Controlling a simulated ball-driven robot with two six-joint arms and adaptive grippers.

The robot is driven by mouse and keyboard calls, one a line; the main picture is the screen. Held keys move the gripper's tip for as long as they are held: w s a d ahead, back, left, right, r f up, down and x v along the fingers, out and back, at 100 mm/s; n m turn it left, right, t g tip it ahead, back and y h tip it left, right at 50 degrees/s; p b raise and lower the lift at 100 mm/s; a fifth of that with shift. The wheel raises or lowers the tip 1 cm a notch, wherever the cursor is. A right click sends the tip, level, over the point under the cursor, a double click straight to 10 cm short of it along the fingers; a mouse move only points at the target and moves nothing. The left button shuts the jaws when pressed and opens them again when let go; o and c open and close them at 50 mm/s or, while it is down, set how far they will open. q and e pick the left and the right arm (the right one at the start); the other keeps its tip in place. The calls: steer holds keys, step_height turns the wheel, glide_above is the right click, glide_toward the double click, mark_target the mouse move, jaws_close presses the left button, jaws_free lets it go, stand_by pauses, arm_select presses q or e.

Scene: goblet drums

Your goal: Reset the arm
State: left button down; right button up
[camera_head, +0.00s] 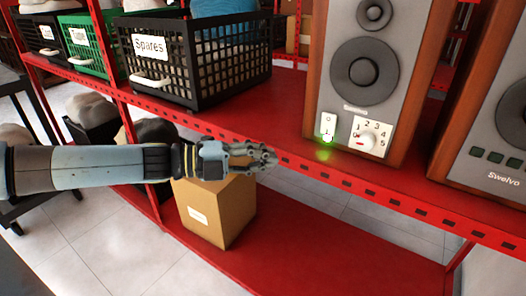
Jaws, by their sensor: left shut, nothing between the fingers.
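My left arm comes in from the left edge. Its gripper (268,157) is shut and empty, with its fingers pointing right, in front of the red shelf's front edge. A wooden-sided speaker (362,72) stands on the shelf to the right of the gripper. Its small switch (327,132) glows green, and a numbered dial (366,140) sits beside it. The gripper is apart from the switch and the speaker. My right gripper is not in view.
A black crate marked Spares (195,58) and a green crate (85,45) stand on the red shelf (270,118). A cardboard box (216,212) sits on the lower shelf (320,262), partly behind my arm. A second speaker (490,125) stands at the right.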

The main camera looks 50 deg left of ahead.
arm_select(q)
steer(key=shift+s, duration=0.15)
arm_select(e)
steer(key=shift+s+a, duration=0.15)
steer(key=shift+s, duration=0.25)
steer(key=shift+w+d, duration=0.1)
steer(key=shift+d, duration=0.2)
